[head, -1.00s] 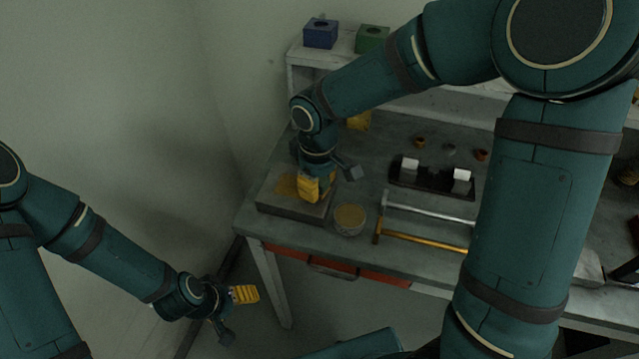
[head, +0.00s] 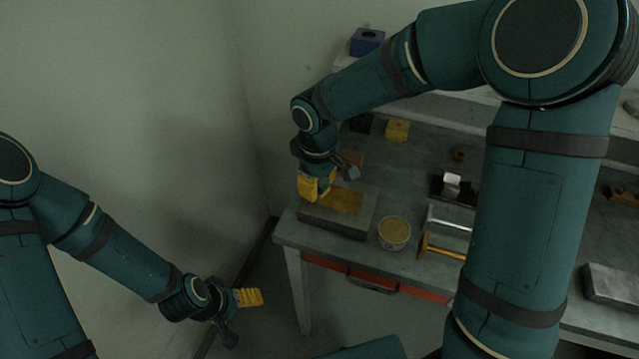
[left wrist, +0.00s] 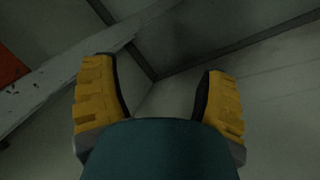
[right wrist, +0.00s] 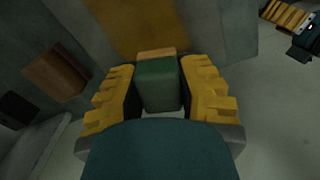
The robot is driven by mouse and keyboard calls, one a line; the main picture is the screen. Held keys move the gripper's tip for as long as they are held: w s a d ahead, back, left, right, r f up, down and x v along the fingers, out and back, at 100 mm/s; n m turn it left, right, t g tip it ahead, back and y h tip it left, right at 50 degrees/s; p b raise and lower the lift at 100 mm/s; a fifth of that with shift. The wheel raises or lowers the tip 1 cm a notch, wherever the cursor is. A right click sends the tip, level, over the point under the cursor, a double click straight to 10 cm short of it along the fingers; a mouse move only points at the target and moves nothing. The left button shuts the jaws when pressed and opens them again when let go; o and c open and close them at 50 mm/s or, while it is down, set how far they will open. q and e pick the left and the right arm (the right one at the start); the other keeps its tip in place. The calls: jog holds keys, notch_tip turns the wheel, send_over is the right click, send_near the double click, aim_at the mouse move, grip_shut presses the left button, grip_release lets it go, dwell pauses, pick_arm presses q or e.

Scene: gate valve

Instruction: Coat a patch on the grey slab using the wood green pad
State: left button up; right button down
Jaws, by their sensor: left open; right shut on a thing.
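The grey slab (head: 335,223) lies at the table's left end, with a yellow-brown patch (head: 343,202) on its top. My right gripper (head: 318,186) is at the slab's left end. In the right wrist view it is shut on the wood green pad (right wrist: 158,88), a green block with a wooden end. The slab (right wrist: 225,25) and patch (right wrist: 138,22) show beyond the pad. I cannot tell whether the pad touches the slab. My left gripper (head: 243,312) is open and empty, off the table near the floor; its spread fingers show in the left wrist view.
A round tub (head: 394,232) with yellow-brown contents stands just right of the slab. Tools with silver and yellow handles (head: 440,249) lie further right. A yellow block (head: 397,129) stands behind, and a blue box (head: 367,41) is on the shelf. A wall closes the left side.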

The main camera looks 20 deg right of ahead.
jog(key=r+p, duration=0.1)
jog(key=r, duration=0.1)
jog(key=r+p, duration=0.1)
jog(key=r, duration=0.1)
jog(key=shift+s+d, duration=0.2)
jog(key=shift+w+a+r+p, duration=0.15)
jog(key=shift+w+r+p, duration=0.05)
jog(key=shift+r+p, duration=0.75)
jog(key=shift+s+r+p, duration=0.1)
jog(key=shift+r+p, duration=0.65)
jog(key=shift+r, duration=0.4)
